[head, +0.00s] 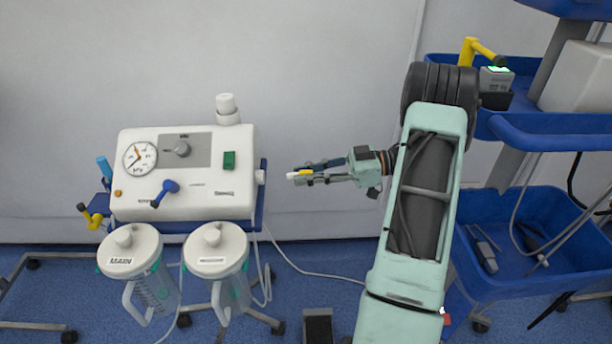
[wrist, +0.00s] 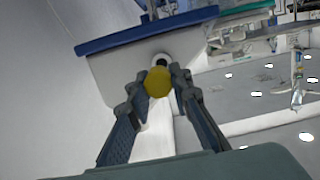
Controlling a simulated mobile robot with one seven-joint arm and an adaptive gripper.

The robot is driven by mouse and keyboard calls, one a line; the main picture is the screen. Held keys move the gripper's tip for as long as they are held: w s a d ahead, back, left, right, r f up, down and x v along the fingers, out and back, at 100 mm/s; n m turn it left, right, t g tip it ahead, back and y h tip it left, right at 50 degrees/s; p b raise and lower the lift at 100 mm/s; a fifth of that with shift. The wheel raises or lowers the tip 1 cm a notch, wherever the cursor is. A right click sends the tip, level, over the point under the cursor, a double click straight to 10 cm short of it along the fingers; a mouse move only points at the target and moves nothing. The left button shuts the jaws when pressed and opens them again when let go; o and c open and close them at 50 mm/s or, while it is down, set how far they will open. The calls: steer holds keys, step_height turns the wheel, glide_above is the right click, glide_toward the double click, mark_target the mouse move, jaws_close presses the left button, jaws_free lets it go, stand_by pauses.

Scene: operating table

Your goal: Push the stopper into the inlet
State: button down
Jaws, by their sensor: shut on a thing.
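The stopper (head: 301,174) is small, with a white tip and a yellow part. My gripper (head: 310,174) is shut on it, and the white tip points left toward the suction unit (head: 135,197). The inlet (head: 261,177) is a short white port on the unit's right side, a clear gap to the left of the stopper. In the wrist view, the stopper's round yellow end (wrist: 158,82) sits between the two fingertips. The inlet's dark opening (wrist: 162,60) shows just above it, on the white side face. The stopper's white tip is hidden there.
Two lidded jars (head: 131,252) hang in front of the unit. A blue-handled valve (head: 165,191) is on its front panel. A blue trolley (head: 530,225) stands at the right behind my arm. A pale cable runs along the floor. The space between stopper and inlet is clear.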

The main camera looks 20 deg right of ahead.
mark_target(289, 174)
steer(key=shift+r+p, duration=0.1)
steer(key=shift+p, duration=0.4)
steer(key=shift+r+p+x, duration=0.15)
steer(key=shift+p+x, duration=0.2)
steer(key=shift+x, duration=0.65)
steer(key=shift+r+p+x, duration=0.15)
steer(key=shift+p+x, duration=0.2)
steer(key=shift+x, duration=0.6)
steer(key=shift+a+f, duration=0.1)
steer(key=shift+p, duration=0.85)
steer(key=shift+r+p+x, duration=0.2)
steer(key=shift+p+x, duration=0.35)
steer(key=shift+x, duration=0.95)
steer(key=c, duration=1.7)
jaws_free()
steer(key=v, duration=0.7)
steer(key=shift+s+d+r, duration=0.1)
steer(key=shift+d, duration=0.15)
